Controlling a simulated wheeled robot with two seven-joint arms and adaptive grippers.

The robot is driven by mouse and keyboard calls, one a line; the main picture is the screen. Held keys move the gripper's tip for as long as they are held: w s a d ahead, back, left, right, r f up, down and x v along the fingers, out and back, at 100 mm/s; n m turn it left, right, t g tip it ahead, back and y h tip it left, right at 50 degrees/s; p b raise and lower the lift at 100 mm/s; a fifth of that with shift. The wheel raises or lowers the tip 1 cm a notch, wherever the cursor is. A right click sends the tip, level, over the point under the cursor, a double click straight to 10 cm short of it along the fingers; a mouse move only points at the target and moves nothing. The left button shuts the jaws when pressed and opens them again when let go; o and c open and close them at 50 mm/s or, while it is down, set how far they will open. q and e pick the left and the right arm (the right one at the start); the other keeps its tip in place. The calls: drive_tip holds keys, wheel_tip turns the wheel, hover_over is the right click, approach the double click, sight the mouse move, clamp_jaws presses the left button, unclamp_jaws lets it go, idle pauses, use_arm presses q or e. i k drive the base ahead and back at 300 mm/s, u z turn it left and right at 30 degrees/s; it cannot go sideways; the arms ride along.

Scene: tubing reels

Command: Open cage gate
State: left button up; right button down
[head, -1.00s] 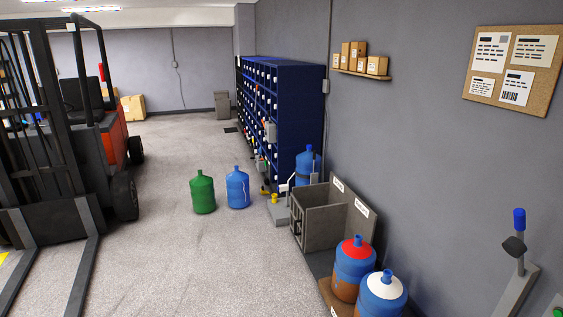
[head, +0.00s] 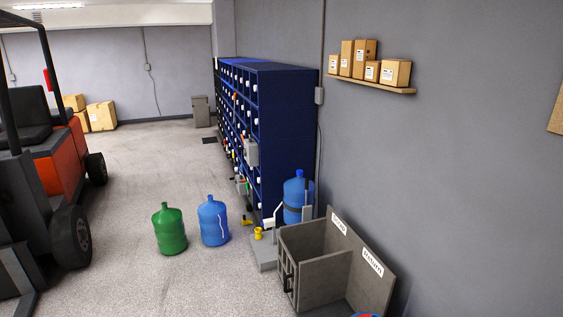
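A grey open-topped box (head: 318,270) stands against the right wall, with a divider inside and labels reading "Return" and an unclear word on its back panel. A small dark barred piece (head: 288,272) sits on its left front side and looks like a gate; it appears closed, but I cannot be sure. Both of my grippers are out of view.
A green jug (head: 169,229) and a blue jug (head: 213,221) stand on the floor left of the box. Another blue jug (head: 298,197) stands behind it, beside a blue rack (head: 285,125). A forklift (head: 55,165) is at left.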

sight(286, 279)
drive_tip(key=u, duration=0.2)
drive_tip(key=i, duration=1.85)
drive_tip(key=u, duration=0.2)
